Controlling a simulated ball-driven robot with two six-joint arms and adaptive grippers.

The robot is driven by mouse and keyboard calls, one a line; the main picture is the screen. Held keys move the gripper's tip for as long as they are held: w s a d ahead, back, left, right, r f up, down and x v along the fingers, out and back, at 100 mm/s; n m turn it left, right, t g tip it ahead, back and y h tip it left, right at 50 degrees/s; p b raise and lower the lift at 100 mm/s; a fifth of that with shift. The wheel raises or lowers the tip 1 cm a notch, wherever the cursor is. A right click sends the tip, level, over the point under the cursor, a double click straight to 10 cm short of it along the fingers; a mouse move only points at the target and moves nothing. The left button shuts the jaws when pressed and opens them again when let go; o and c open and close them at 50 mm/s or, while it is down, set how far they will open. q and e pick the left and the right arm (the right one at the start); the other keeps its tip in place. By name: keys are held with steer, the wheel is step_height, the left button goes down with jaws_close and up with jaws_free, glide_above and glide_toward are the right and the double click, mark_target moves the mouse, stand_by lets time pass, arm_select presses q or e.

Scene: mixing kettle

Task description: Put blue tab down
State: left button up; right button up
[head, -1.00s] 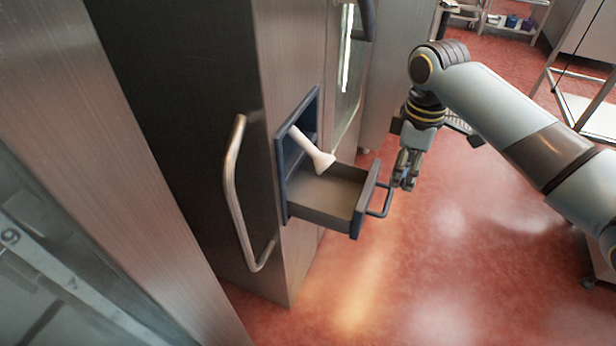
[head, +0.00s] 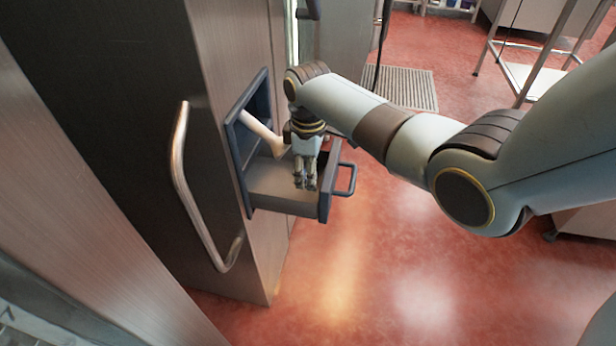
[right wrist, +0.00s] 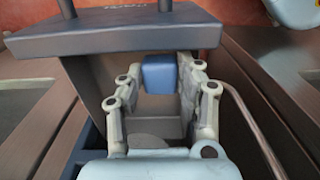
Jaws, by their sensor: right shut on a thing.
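The blue tab (right wrist: 159,75) is a small blue block between the two fingertips of my right gripper (head: 305,184) in the right wrist view. The gripper is shut on it. In the head view the gripper points down into the open drawer (head: 325,190), and I cannot make out the tab there. I cannot tell whether the tab touches the drawer floor. The drawer's dark front wall (right wrist: 115,35) also shows in the right wrist view, just beyond the tab. My left gripper is not in view.
A pale, long-handled tool (head: 262,132) slants down from the drawer opening, close to my right gripper. The drawer handle (head: 346,180) juts out over the red floor. A long metal handle (head: 183,180) stands on the dark panel at the left. A floor grate (head: 408,88) lies behind.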

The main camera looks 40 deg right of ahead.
steer(key=shift+f, duration=0.25)
steer(key=shift+f, duration=0.55)
steer(key=shift+f, duration=0.1)
steer(key=o, duration=1.1)
steer(key=shift+r+p, duration=1.6)
steer(key=shift+r, duration=5.05)
